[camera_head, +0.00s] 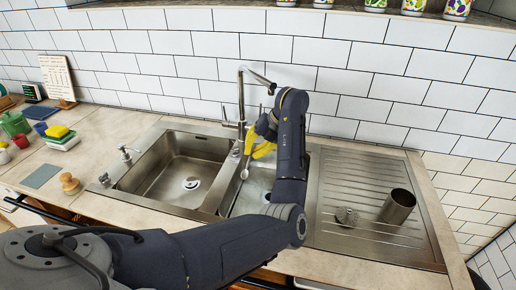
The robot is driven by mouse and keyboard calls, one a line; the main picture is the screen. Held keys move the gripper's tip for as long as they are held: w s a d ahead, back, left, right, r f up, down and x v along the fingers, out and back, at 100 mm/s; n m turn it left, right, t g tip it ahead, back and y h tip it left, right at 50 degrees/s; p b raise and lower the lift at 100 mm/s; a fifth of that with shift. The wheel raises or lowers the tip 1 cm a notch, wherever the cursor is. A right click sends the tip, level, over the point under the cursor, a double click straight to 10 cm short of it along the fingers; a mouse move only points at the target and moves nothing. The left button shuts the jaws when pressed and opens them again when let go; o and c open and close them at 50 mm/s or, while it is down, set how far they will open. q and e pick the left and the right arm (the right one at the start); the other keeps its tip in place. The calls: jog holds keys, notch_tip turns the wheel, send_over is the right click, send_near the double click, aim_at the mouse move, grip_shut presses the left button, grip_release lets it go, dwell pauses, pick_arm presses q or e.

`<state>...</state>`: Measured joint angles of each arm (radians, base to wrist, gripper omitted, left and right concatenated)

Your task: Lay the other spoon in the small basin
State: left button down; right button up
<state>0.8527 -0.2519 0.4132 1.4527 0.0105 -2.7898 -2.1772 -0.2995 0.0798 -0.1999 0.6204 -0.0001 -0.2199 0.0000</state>
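The small basin (239,205) is the narrow steel bowl in the middle of the sink unit, partly hidden by my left arm. My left gripper (254,150) is over its back left part, with yellow at its fingers. A thin metal spoon (245,173) is steeply tilted at the fingers, its bowl end down over the basin. The gripper appears shut on it, though the grip itself is small and partly hidden. I cannot make out another spoon. My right gripper is not in view.
The large basin (165,180) is to the left, and the tall tap (241,100) stands behind. The ribbed drainboard (350,185) carries a steel cup (398,206) and a small metal piece (345,216).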

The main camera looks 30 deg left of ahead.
pick_arm(q)
jog(key=shift+f, duration=0.15)
jog(key=shift+f, duration=11.5)
jog(key=c, duration=1.5)
grip_release()
jog(key=v, duration=1.2)
jog(key=shift+w, duration=0.1)
